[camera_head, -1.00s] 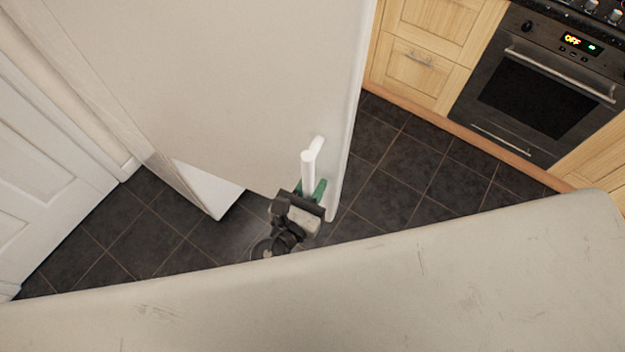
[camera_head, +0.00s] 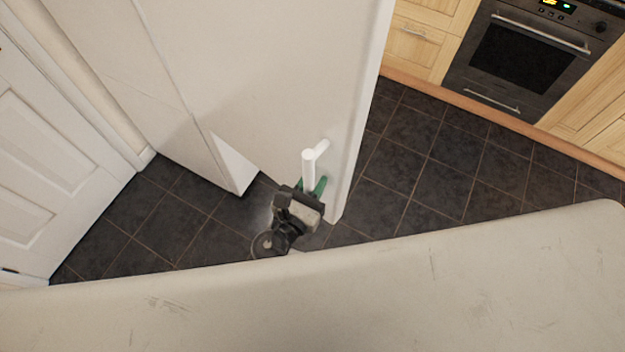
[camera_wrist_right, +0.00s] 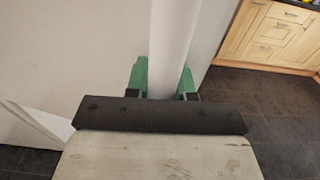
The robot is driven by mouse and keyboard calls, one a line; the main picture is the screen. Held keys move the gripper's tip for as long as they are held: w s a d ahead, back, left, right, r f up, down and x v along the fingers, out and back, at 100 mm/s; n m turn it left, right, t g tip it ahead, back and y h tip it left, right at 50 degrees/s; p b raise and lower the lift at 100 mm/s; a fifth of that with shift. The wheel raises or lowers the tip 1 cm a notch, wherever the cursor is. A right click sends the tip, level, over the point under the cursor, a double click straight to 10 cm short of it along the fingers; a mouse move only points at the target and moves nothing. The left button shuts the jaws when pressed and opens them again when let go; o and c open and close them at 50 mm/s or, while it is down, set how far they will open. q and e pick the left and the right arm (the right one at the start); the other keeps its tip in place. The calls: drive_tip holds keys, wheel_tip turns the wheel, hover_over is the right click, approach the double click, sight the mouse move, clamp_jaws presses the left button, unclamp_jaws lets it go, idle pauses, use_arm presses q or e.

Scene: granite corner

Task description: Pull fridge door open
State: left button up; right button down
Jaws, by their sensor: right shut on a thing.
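The white fridge door (camera_head: 270,80) stands partly open, its free edge at the right and its lower end toward me in the head view. A gap shows between the door and the fridge body (camera_head: 150,100) at the left. The white bar handle (camera_head: 308,168) stands out from the door near its free edge. My right gripper (camera_head: 311,187) has its green fingers on either side of the handle and is shut on it. In the right wrist view, the handle (camera_wrist_right: 174,50) runs between the two green fingers (camera_wrist_right: 162,80). My left gripper is not in view.
A white panelled door (camera_head: 45,170) is at the left. Wooden cabinets (camera_head: 420,40) and an oven (camera_head: 525,55) stand at the upper right. Dark floor tiles (camera_head: 440,170) are clear right of the fridge door. The pale surface across the bottom is probably my own body.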

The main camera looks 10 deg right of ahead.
drive_tip(key=shift+s+a+f, duration=0.1)
drive_tip(key=shift+s+f, duration=0.15)
drive_tip(key=shift+s, duration=0.2)
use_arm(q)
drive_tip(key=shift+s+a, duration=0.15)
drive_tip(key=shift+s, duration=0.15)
use_arm(e)
drive_tip(key=c, duration=1.2)
unclamp_jaws()
drive_tip(key=shift+s, duration=0.1)
drive_tip(key=shift+o, duration=1.2)
drive_tip(key=shift+s+d, duration=0.15)
drive_tip(key=shift+d, duration=0.05)
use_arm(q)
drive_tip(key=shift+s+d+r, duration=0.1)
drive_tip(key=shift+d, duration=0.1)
use_arm(e)
drive_tip(key=shift+r, duration=0.2)
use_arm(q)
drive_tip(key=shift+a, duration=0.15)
use_arm(e)
drive_tip(key=shift+a, duration=0.15)
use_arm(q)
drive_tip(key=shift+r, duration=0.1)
